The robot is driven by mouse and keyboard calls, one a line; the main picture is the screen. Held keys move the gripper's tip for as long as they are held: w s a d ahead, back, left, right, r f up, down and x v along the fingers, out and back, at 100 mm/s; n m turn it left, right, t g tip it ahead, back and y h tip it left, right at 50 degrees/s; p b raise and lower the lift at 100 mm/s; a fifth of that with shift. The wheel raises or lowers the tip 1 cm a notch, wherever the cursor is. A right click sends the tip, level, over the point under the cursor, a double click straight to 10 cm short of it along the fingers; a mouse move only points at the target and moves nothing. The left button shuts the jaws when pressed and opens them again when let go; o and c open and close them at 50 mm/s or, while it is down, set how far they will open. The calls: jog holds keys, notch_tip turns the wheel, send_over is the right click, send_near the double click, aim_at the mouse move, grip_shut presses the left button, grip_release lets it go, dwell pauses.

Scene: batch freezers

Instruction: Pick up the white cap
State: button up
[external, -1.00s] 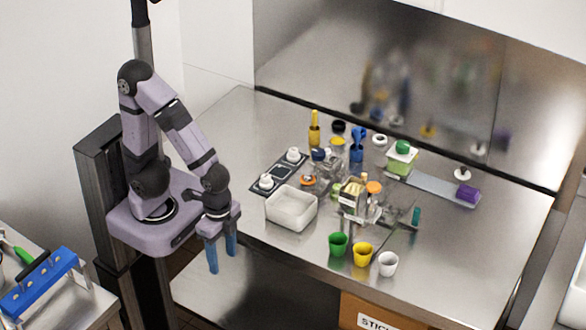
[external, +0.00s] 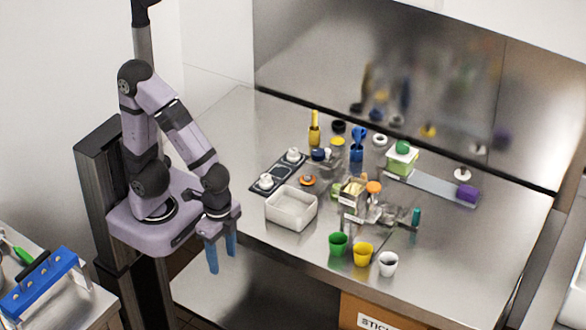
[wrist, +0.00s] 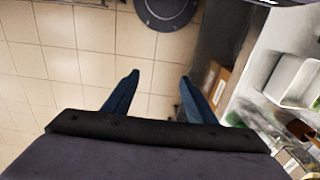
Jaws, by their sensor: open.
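Several white pieces could be the white cap. A round white piece with a dark centre (external: 380,139) lies at the back of the steel table. Another white disc with a dark top (external: 462,174) sits at the right on a flat strip. Two white knobbed pieces (external: 293,155) (external: 266,181) stand on a dark tray at the left. I cannot tell which is the cap. My gripper (external: 222,260), with blue fingers, hangs open and empty off the table's left front edge. In the wrist view its fingers (wrist: 160,77) are apart above the tiled floor.
A white bin (external: 291,222) stands near the table's left edge. Green (external: 338,245), yellow (external: 363,254) and white (external: 388,264) cups line the front. Clear containers and small parts crowd the middle. A steel wall (external: 430,110) closes the back. The front right is clear.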

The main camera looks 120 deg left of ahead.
jog(key=c, duration=0.5)
jog(key=shift+o, duration=0.2)
jog(key=shift+r, duration=0.15)
